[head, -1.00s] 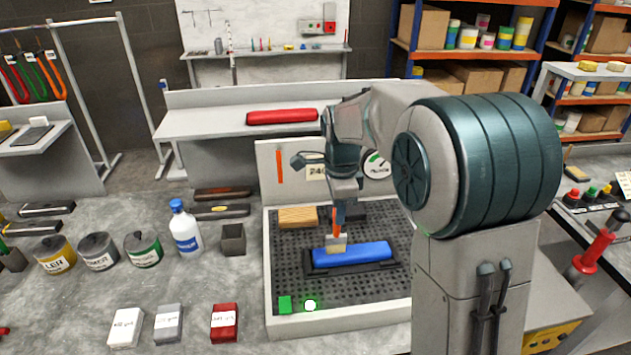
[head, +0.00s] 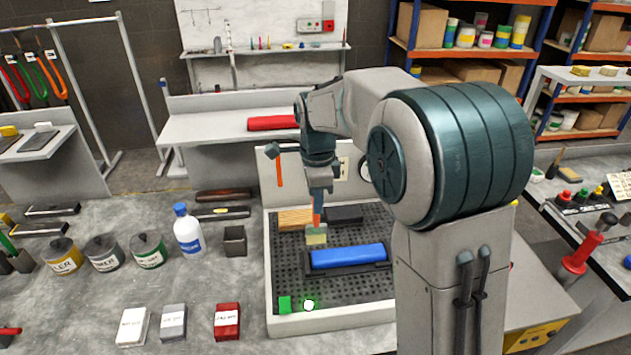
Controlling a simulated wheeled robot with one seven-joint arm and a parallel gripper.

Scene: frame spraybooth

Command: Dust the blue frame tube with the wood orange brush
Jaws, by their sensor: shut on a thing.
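The blue frame tube (head: 347,256) lies in a black cradle (head: 318,271) on the dark perforated floor of the booth tray. My gripper (head: 318,195) points down above the tray and is shut on the brush (head: 316,234), which has an orange handle and pale bristles. The brush hangs upright, bristles down. Its bristles are near the left end of the tube, a little behind it in the picture. Whether the bristles touch anything cannot be told. The fingertips are small and partly merged with the handle.
A wooden block (head: 293,219) and a dark block (head: 345,214) lie at the tray's back.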

